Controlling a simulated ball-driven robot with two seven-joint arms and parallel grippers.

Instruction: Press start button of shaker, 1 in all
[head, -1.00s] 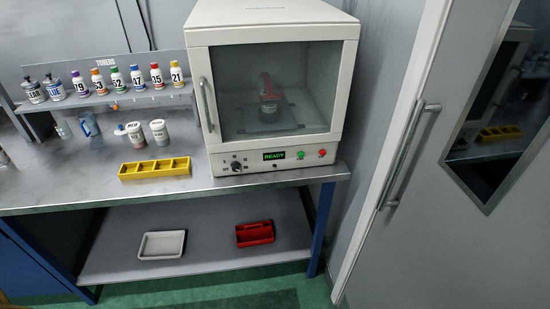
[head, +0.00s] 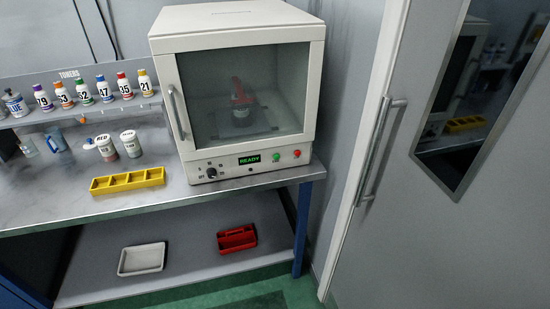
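The shaker (head: 238,88) is a white box with a glass door, standing on the right end of the metal bench. Its door looks closed, with a vertical handle (head: 177,112) on the left. A can with a red clamp (head: 241,104) shows inside behind the glass. The front panel has a dark knob (head: 211,172), a display (head: 249,159) reading READY in green, a green button (head: 276,156) and a red button (head: 296,153). The writing by the buttons is too small to read. Neither of my grippers is in view.
A yellow divided tray (head: 127,181) lies on the bench left of the shaker. Two cups (head: 131,144) and a shelf of toner bottles (head: 103,89) stand behind it. A white tray (head: 142,259) and a red tray (head: 237,239) are on the lower shelf. A grey door with a handle (head: 382,150) is at right.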

